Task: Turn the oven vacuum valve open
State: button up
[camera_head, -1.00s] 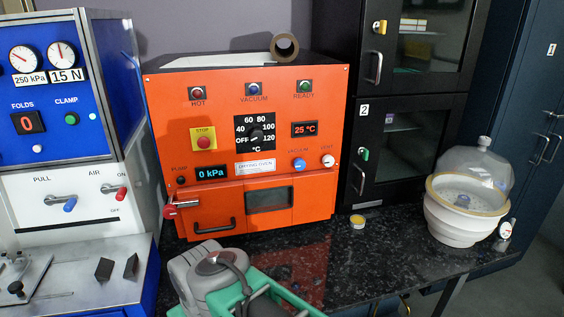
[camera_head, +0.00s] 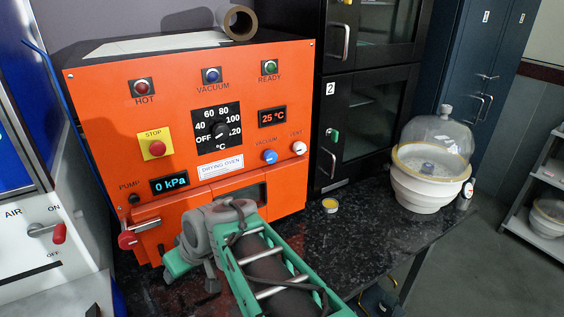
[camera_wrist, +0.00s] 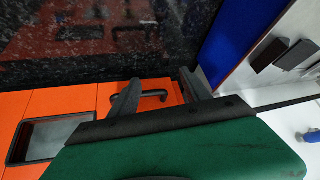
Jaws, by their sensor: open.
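The orange drying oven (camera_head: 100,100) stands on the dark counter. Its blue vacuum valve knob (camera_head: 269,157) is on the right of the front panel, under the VACUUM label. The pressure display (camera_head: 170,184) reads 0 kPa. My gripper (camera_wrist: 160,82) is open and empty in the wrist view, with its two fingers apart near the oven's dark door handle (camera_wrist: 153,95). In the head view my arm crosses in front of the oven door, and the fingertips are hard to make out. The gripper is below and left of the blue knob, apart from it. The knob is outside the wrist view.
A white vent knob (camera_head: 299,148) sits right beside the vacuum knob. A black cabinet (camera_head: 368,120) stands to the right. A small yellow-topped tin (camera_head: 330,205) and a glass-domed desiccator (camera_head: 430,178) are on the counter.

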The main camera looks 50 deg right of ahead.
jog(key=w+d+r+m+t+b, duration=0.15)
jog(key=w+d+t, duration=0.3)
jog(key=d, duration=0.65)
jog(key=s+d+r+t+h, duration=0.1)
jog(key=d+r, duration=0.1)
jog(key=d, duration=0.3)
jog(key=s+d+r+m+t+h, duration=0.1)
jog(key=d+r+t, duration=0.1)
jog(key=d, duration=0.3)
jog(key=s+d+r+m+t+h+b, duration=0.1)
jog(key=d+r+h, duration=0.1)
jog(key=d, duration=0.2)
jog(key=shift+s+d+r+m+t, duration=0.1)
jog(key=shift+d+r+m+t, duration=0.15)
jog(key=shift+d+r, duration=0.15)
jog(key=m+t+h, duration=0.2)
send_near(273, 158)
jog(key=w, duration=0.2)
jog(key=p+x, duration=0.1)
jog(key=x, duration=0.6)
jog(key=shift+s+d+r, duration=0.1)
jog(key=shift+r, duration=0.05)
jog(key=shift+w+d, duration=0.1)
jog(key=shift+w, duration=0.15)
jog(key=shift+c, duration=0.3)
grip_shut()
